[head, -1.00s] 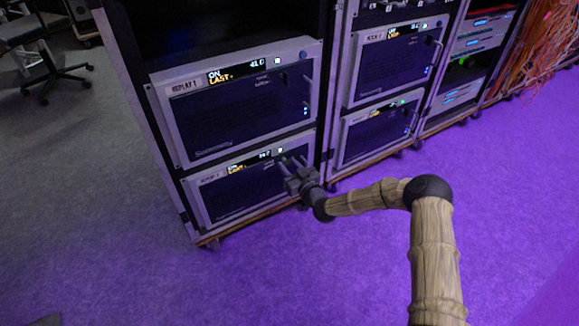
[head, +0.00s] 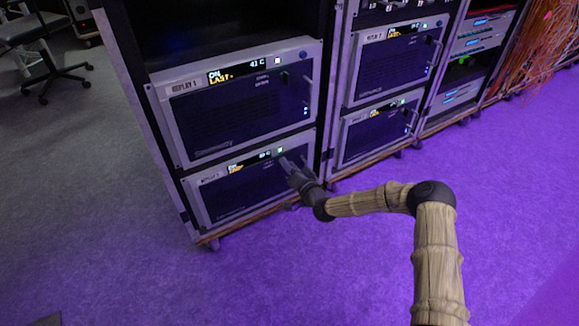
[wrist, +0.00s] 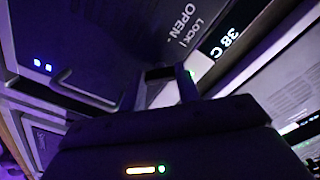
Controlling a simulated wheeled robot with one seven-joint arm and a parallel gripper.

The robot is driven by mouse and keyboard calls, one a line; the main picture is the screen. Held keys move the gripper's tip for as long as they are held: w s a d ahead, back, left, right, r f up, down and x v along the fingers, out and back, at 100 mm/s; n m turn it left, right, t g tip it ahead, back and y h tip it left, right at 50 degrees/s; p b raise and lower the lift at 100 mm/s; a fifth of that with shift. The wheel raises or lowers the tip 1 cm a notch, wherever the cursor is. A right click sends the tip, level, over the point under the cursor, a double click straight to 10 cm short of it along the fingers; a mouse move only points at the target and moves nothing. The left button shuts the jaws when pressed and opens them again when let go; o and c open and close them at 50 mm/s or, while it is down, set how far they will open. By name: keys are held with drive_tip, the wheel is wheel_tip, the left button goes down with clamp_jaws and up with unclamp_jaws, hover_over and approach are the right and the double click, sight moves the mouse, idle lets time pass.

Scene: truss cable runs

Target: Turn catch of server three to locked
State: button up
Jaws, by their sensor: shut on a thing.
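The lower left server (head: 240,190) sits in the near rack below the unit labelled REPLAY 1; its own label is too small to read surely. My gripper (head: 284,163) is at the upper right of its front panel. In the wrist view my gripper (wrist: 165,80) has its fingers against the panel, shut on the catch (wrist: 159,72), a small dark piece mostly hidden between them. The printed words LOCK I and OPEN - (wrist: 188,25) show just beyond the fingers, beside a display reading 38 C (wrist: 226,40). I cannot tell the catch's angle surely.
The REPLAY 1 server (head: 240,110) is just above, with a protruding handle at its right. Two more servers (head: 375,135) fill the rack to the right. An office chair (head: 45,60) stands far left. The purple-lit floor in front is clear.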

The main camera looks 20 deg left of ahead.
drive_tip(key=shift+m+b, duration=0.95)
drive_tip(key=shift+m, duration=3.45)
drive_tip(key=o, duration=1)
